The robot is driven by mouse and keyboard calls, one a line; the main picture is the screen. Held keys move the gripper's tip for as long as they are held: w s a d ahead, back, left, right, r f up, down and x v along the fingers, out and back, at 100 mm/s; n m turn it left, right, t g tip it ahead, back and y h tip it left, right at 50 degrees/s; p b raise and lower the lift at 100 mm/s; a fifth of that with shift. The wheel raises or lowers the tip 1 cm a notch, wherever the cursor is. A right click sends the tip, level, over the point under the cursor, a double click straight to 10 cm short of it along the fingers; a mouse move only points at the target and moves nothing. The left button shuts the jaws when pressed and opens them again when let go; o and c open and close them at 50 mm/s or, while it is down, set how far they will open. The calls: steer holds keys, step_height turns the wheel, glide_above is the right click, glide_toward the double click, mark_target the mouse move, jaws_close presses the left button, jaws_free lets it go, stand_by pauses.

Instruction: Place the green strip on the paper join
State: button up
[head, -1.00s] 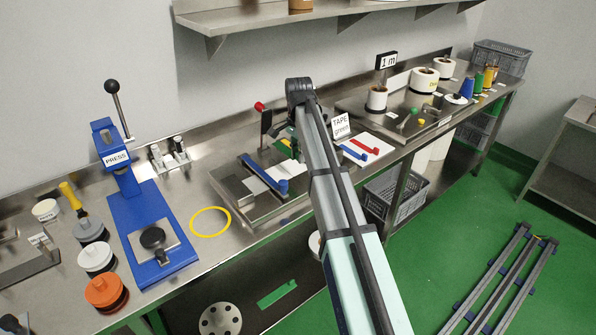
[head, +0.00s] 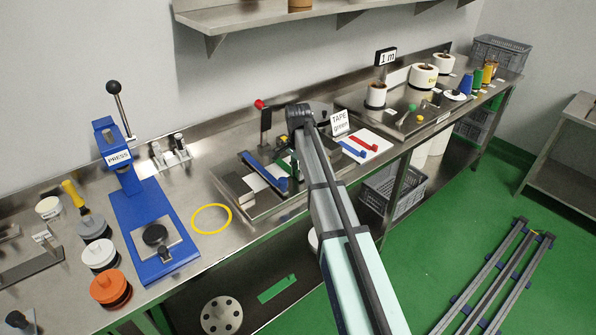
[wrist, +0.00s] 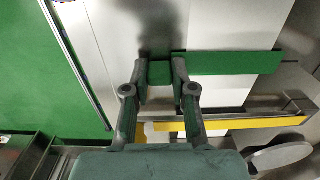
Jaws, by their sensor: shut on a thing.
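In the wrist view my gripper (wrist: 160,70) is shut on the left end of the green strip (wrist: 235,63), with a short piece of green showing between the fingertips. The strip extends out to the right, across pale paper (wrist: 215,28) on the metal fixture. I cannot tell whether the strip touches the paper. A dark shadow falls on the paper just beyond the fingers, and I cannot make out the paper join. The splicing fixture (head: 240,208) with a blue bar (head: 264,172) shows left of my arm.
A yellow bar (wrist: 230,123) lies close to my fingers. A red-knobbed lever (head: 264,118) stands behind the fixture. The "TAPE green" sign (head: 339,123) and a white board with blue and red strips (head: 372,139) are to the right. A blue press (head: 150,230) stands left.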

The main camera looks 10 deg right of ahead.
steer(key=shift+f, duration=0.1)
steer(key=o, duration=0.8)
step_height(320, 180, up, 12)
steer(key=b, duration=0.2)
steer(key=shift+b, duration=0.35)
